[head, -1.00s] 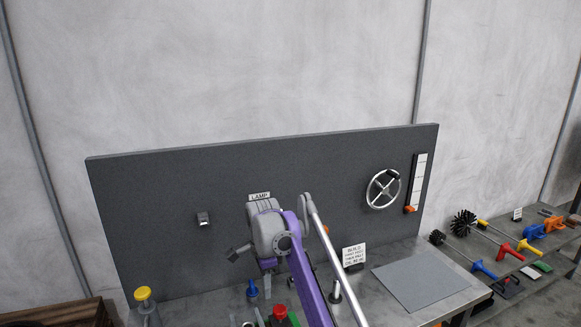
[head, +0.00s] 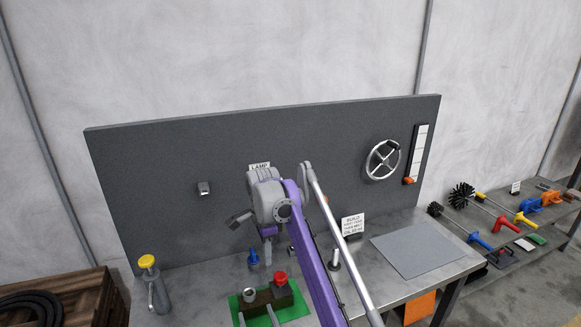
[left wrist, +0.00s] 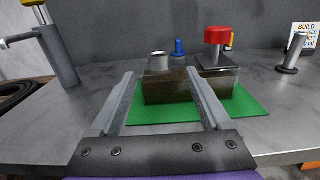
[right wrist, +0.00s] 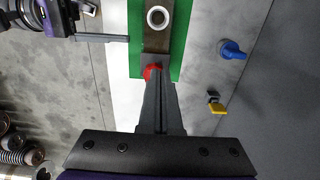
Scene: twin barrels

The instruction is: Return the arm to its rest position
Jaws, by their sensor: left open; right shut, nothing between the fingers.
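My right arm, purple and grey, rises from the bottom of the head view, and its gripper (head: 268,260) points down above the bench. In the right wrist view its fingers (right wrist: 161,78) are shut and empty, partly covering a red knob (right wrist: 152,70) below. My left gripper (head: 257,317) shows only as finger tips at the bottom of the head view. In the left wrist view its fingers (left wrist: 158,80) are open and empty, in front of a dark block (left wrist: 175,88) on a green mat (left wrist: 250,107). The block carries a red-topped piece (left wrist: 217,36) and a metal ring (left wrist: 158,60).
A yellow-topped pump bottle (head: 150,275) stands at the bench's left end. A grey panel (head: 320,150) with a handwheel (head: 382,160) rises behind. A blue piece (head: 254,257) stands behind the block. A flat grey mat (head: 415,250) lies clear on the right. Brushes and tools lie farther right.

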